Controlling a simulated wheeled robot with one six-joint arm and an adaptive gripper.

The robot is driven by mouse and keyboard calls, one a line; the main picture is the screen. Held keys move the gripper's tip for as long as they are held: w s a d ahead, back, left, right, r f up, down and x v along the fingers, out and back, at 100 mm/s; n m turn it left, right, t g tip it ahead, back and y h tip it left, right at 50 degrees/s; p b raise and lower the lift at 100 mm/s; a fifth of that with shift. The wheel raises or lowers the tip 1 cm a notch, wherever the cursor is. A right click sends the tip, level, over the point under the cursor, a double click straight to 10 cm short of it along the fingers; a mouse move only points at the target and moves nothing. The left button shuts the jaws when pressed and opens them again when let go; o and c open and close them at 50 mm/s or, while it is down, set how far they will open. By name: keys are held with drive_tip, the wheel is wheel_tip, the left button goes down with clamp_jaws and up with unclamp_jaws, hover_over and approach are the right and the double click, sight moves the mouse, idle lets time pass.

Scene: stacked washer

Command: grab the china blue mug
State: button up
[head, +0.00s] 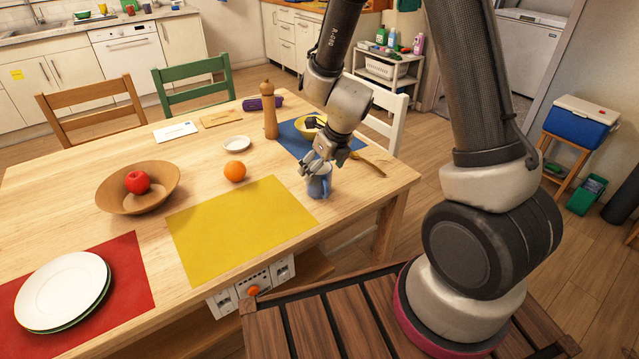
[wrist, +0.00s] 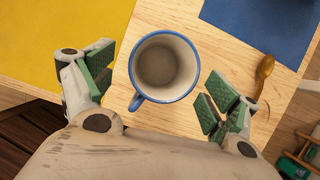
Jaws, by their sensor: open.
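The china blue mug (head: 319,184) stands upright on the wooden table near its right front corner, just right of the yellow mat. In the wrist view the mug (wrist: 164,67) shows from above, with a blue rim, a pale empty inside and its handle towards the bottom left. My gripper (head: 316,166) is over the mug in the head view and hides part of its top. In the wrist view my gripper (wrist: 160,97) is open, one green-padded finger on each side of the mug. A gap shows on both sides; I cannot tell the exact height.
A wooden spoon (head: 367,164) and a blue mat (head: 290,140) lie behind the mug. A pepper mill (head: 270,117) stands further back. An orange (head: 235,171) sits behind the yellow mat (head: 240,230). The table's right edge is close to the mug.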

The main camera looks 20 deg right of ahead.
sight(319, 172)
drive_tip(key=x, duration=0.3)
drive_tip(key=shift+w+d+f, duration=0.1)
drive_tip(key=shift+w+f, duration=0.1)
drive_tip(key=shift+w, duration=0.2)
drive_tip(key=shift+x, duration=1)
drive_tip(key=c, duration=1.3)
